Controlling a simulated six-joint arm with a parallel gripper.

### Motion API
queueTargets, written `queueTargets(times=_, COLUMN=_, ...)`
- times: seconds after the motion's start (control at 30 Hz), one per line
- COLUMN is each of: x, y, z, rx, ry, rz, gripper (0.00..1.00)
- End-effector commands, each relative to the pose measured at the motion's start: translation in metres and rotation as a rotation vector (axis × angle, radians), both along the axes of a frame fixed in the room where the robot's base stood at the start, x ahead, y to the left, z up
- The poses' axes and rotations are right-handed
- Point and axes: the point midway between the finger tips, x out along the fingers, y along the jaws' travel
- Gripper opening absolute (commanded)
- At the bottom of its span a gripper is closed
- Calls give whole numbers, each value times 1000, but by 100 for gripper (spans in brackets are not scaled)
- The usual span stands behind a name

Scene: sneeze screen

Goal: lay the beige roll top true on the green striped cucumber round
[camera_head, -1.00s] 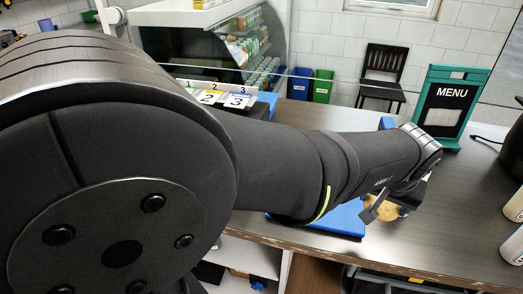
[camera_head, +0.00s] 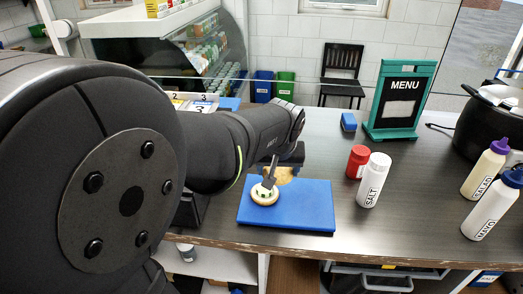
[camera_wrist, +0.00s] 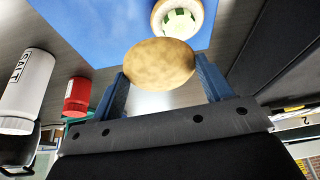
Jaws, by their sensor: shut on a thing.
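My gripper (camera_head: 275,172) is shut on the beige roll top (camera_wrist: 160,64), held between its two blue fingers in the wrist view. In the head view the roll top (camera_head: 286,174) shows partly behind a finger. The green striped cucumber round (camera_wrist: 178,22) lies on a pale roll bottom (camera_wrist: 198,13), partly hidden by the roll top in the wrist view. In the head view this stack (camera_head: 265,198) sits on the left part of the blue board (camera_head: 310,208). The roll top is apart from the stack, slightly behind and to its right in the head view.
A red bottle (camera_head: 357,162) and a white salt bottle (camera_head: 373,181) stand just right of the board. Salad and mayo bottles stand farther right. A menu stand (camera_head: 401,100) and a small blue block (camera_head: 348,122) are behind. The board's right half is clear.

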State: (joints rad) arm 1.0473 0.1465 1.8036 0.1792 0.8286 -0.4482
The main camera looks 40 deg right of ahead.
Motion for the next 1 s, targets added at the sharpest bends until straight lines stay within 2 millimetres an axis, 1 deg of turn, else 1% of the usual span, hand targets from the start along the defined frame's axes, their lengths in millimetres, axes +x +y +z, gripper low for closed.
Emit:
queueTargets(times=0.03, x=10, y=6, z=-1, rx=0, ry=0, rz=24, gripper=50)
queueTargets(times=0.1, x=19, y=12, z=-2, rx=0, ry=0, rz=44, gripper=50)
queueTargets(times=0.23, x=28, y=18, z=-3, rx=0, ry=0, rz=66, gripper=50)
queueTargets(times=0.67, x=30, y=19, z=-4, rx=0, ry=0, rz=69, gripper=50)
queueTargets(times=0.87, x=30, y=19, z=-16, rx=1, ry=1, rz=70, gripper=50)
queueTargets(times=1.0, x=29, y=20, z=-29, rx=2, ry=1, rz=69, gripper=50)
